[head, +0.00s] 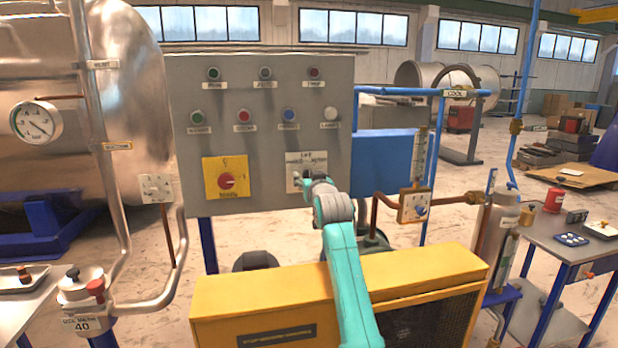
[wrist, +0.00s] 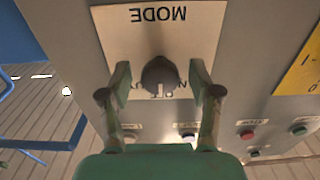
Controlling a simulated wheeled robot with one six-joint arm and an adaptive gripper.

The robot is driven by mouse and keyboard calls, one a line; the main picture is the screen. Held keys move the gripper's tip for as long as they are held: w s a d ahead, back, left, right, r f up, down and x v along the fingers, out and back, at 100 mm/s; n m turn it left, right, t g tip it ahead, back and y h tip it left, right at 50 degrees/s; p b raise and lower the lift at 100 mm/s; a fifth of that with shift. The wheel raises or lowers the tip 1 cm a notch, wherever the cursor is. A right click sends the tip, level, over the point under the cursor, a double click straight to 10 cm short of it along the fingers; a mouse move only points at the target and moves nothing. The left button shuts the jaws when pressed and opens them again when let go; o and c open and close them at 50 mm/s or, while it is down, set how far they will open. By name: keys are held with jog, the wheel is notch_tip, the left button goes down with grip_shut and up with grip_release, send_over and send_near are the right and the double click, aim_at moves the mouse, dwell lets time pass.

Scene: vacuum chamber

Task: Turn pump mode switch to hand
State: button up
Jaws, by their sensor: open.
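The pump mode switch is a dark round knob (wrist: 160,76) on a white plate (wrist: 205,30) marked MODE, which appears upside down in the wrist view. A pale pointer line on the knob faces the OFF lettering below it in that view. The lettering to either side is partly covered. My gripper (wrist: 160,80) is open, with one green finger on each side of the knob and small gaps visible. In the head view, my gripper (head: 310,182) is at the switch plate (head: 308,160) on the grey control panel (head: 262,100) and hides much of it.
A yellow plate with a red rotary switch (head: 227,181) sits left of the mode switch. Several push buttons (head: 243,117) and lamps are above. A yellow machine cover (head: 270,300) stands below my arm. Copper pipe and a small gauge box (head: 413,206) are to the right.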

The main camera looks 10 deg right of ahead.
jog(key=shift+w, duration=0.5)
jog(key=c, duration=1.1)
jog(key=shift+c, duration=0.2)
jog(key=shift+n, duration=0.4)
jog(key=n, duration=0.3)
jog(key=shift+n, duration=2.5)
